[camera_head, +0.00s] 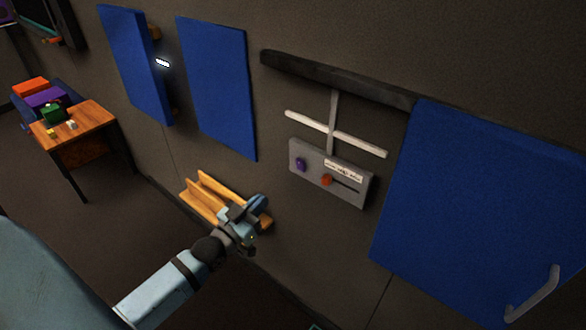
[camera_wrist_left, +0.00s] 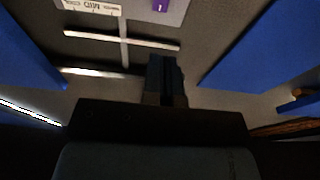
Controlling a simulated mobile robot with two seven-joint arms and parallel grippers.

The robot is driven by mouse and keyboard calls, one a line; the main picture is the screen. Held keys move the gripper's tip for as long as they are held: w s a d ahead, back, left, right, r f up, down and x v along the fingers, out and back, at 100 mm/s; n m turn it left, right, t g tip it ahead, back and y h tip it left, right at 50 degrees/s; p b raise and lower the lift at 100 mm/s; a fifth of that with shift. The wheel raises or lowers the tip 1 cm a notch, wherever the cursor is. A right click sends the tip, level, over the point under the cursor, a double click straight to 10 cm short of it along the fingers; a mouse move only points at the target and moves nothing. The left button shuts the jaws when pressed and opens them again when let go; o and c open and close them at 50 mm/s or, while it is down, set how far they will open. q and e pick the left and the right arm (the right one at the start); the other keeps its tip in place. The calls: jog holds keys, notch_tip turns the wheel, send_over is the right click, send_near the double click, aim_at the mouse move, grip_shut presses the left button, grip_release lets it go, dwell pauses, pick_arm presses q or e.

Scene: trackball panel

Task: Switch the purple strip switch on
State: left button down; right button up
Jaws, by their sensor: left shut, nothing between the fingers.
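A grey panel (camera_head: 352,195) hangs on the dark wall. It carries a small purple part (camera_head: 300,164) on its left, which I take for the purple strip switch; its on or off state is too small to tell. In the left wrist view the purple part (camera_wrist_left: 160,5) is cut by the top edge. My left gripper (camera_head: 260,202) is shut and empty, below and left of the panel, apart from it. Its closed fingers (camera_wrist_left: 166,75) show in the left wrist view. My right gripper is not in view.
An orange knob (camera_head: 327,180) sits by a dark slot under a white label (camera_head: 343,170) on the panel. A pale cross-shaped bar (camera_head: 360,145) is above it. A wooden rack (camera_head: 198,200) is beside my left gripper. Blue boards (camera_head: 480,200) flank the panel.

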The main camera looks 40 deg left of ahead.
aim_at(299, 162)
pick_arm(q)
jog(key=w, duration=0.4)
jog(key=w+r, duration=0.1)
jog(key=w, duration=0.3)
jog(key=w+d+r, duration=0.1)
jog(key=w, duration=0.4)
jog(key=shift+r+p, duration=0.1)
jog(key=shift+p, duration=0.3)
jog(key=shift+s, duration=0.1)
